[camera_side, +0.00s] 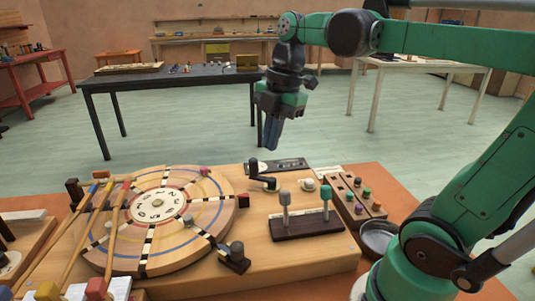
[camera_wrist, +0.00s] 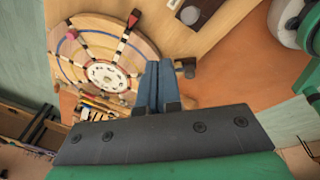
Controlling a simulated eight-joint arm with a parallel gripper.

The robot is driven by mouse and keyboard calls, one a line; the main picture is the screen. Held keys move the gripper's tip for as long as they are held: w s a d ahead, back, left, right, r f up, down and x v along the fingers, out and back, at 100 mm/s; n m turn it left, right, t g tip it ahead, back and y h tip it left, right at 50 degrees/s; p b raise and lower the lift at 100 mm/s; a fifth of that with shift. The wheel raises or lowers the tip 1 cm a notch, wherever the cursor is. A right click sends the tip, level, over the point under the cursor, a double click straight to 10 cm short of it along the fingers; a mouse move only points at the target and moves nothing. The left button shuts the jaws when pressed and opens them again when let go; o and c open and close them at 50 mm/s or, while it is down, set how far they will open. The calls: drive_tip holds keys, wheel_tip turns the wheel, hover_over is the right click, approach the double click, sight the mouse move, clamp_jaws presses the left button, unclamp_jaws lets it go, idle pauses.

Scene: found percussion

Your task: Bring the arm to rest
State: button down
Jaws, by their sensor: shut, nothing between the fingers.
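My gripper (camera_side: 272,132) hangs from my green arm above the back part of the wooden board, with its dark blue fingers pointing down. The fingers are together and nothing shows between them. In the wrist view the shut fingers (camera_wrist: 155,85) stick out from a dark plate and overlap the right edge of the round wheel. The gripper is clear of everything below it in the side view. The round wooden wheel (camera_side: 158,205) with a white numbered centre lies on the board (camera_side: 290,262) to the left of my gripper; it also shows in the wrist view (camera_wrist: 88,52).
Two upright grey-and-green levers (camera_side: 306,222) stand on a dark block. A crank-like black handle (camera_side: 262,175), a strip of coloured knobs (camera_side: 358,195) and a round metal dish (camera_side: 378,238) are nearby. Long sticks (camera_side: 88,225) cross the wheel's left side. A black table (camera_side: 170,80) stands behind.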

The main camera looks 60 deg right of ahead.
drive_tip(key=a+f+m+t+h, duration=0.1)
drive_tip(key=a+f+m+t, duration=0.4)
drive_tip(key=m, duration=1.2)
wheel_tip(320, 180, down, 2)
drive_tip(key=shift+s+t, duration=0.2)
drive_tip(key=shift+t, duration=0.1)
drive_tip(key=shift+a, duration=0.1)
